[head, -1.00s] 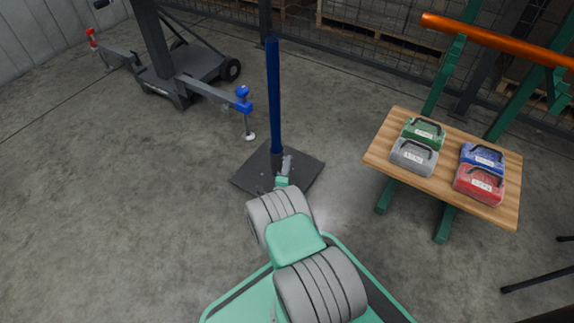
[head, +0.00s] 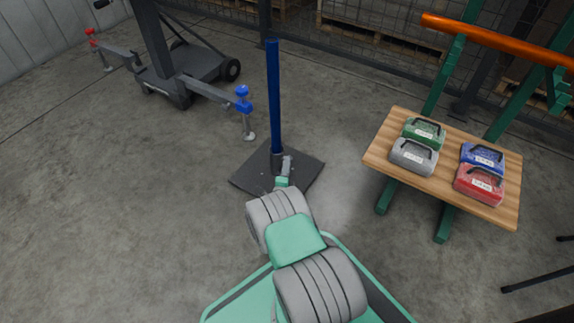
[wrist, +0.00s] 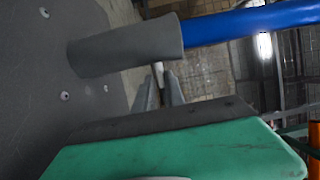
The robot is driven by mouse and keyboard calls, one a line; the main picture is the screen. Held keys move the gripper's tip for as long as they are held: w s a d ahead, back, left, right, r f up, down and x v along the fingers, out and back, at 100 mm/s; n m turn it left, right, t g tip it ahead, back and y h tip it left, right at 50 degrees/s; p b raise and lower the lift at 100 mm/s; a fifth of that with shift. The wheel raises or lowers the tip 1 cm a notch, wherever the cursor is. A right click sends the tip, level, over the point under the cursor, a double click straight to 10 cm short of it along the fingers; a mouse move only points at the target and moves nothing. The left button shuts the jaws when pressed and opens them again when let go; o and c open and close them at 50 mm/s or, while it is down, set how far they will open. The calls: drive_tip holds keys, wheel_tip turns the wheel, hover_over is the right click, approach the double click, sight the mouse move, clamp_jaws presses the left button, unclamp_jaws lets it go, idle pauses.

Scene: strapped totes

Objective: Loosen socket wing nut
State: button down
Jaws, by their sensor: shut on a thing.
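A blue post (head: 274,95) stands upright in a dark grey socket (head: 276,160) on a flat square base plate (head: 306,170). In the wrist view the socket (wrist: 125,48) and post (wrist: 240,25) lie sideways across the top, with the bolted plate (wrist: 70,90) at left. My gripper (head: 287,160) is low beside the socket, on its right. In the wrist view my gripper (wrist: 161,82) has its fingers close together around a small pale piece (wrist: 158,72), apparently the wing nut. The nut's shape is mostly hidden by the fingers.
A wooden table (head: 385,150) at right carries green, grey, blue and red strapped cases. A wheeled dark stand (head: 180,85) with a blue-knobbed side arm (head: 243,100) is at back left. Mesh fencing runs along the back. The floor left of the plate is clear.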

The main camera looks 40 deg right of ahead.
drive_tip(key=shift+w+r, duration=0.1)
drive_tip(key=shift+r, duration=0.05)
drive_tip(key=c, duration=1.6)
unclamp_jaws()
drive_tip(key=shift+d, duration=0.1)
drive_tip(key=shift+o, duration=0.2)
drive_tip(key=p+v, duration=0.3)
drive_tip(key=v, duration=0.5)
drive_tip(key=shift+c, duration=0.3)
